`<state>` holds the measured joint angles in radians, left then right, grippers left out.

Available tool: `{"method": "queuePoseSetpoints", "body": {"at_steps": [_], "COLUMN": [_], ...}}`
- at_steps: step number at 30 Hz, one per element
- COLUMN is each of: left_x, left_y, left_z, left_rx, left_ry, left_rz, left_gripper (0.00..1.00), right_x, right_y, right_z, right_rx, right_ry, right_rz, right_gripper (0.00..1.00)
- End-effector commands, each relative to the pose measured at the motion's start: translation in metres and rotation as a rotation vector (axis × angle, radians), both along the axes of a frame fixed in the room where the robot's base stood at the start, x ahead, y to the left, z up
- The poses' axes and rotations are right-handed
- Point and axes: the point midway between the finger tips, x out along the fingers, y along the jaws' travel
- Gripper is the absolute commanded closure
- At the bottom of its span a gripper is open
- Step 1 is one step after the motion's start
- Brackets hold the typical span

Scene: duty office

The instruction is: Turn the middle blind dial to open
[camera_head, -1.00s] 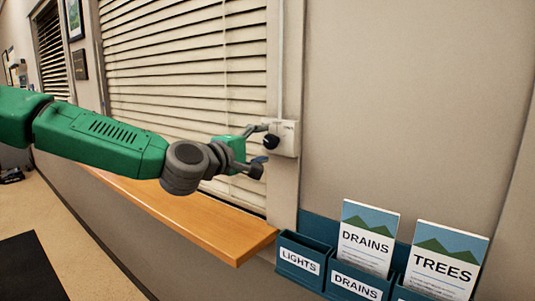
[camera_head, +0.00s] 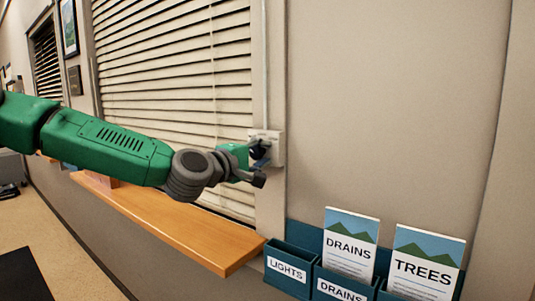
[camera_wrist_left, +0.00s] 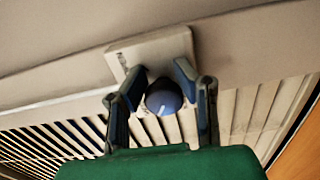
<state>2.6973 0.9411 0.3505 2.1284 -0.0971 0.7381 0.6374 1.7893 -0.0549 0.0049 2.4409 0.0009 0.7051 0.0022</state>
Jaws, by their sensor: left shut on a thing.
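The dial is a round dark blue-grey knob with a white pointer line (camera_wrist_left: 164,97), on a pale box (camera_head: 277,148) fixed to the wall beside the window; the box also shows in the left wrist view (camera_wrist_left: 165,48). My left gripper (camera_head: 261,164) is at the box and shut on the dial. In the left wrist view its two fingers (camera_wrist_left: 160,90) stand on either side of the knob. In the head view the gripper mostly hides the dial. The blind (camera_head: 170,80) has cream slats with dark gaps between them. My right gripper is not in view.
A wooden sill (camera_head: 190,232) juts out below the blind, under my left arm. Teal wall pockets (camera_head: 290,258) with DRAINS (camera_head: 350,246) and TREES (camera_head: 425,264) leaflets hang at lower right. The wall right of the box is bare.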

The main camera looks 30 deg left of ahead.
Motion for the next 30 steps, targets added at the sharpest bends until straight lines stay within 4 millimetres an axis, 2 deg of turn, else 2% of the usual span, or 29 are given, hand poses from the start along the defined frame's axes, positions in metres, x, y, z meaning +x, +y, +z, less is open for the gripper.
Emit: {"method": "queuePoseSetpoints", "body": {"at_steps": [1, 4, 11, 30], "left_x": [0.0027, 0.0024, 0.0019, -0.0001], "left_y": [0.0125, 0.0143, 0.0163, 0.0145], "left_z": [0.0014, 0.0012, 0.0016, 0.0060], "left_rx": [0.005, 0.046, 0.211, 0.818], "left_ry": [-0.008, -0.013, -0.027, -0.081], "left_rz": [0.030, 0.029, 0.029, 0.026], "left_gripper": [1.00, 1.00, 1.00, 1.00], "right_x": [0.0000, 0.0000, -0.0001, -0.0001], "right_y": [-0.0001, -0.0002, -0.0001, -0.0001], "right_z": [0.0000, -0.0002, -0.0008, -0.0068], "right_rx": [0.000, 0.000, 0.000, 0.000], "right_ry": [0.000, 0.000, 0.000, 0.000], "right_rz": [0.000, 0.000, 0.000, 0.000], "right_gripper": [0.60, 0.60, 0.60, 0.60]}}
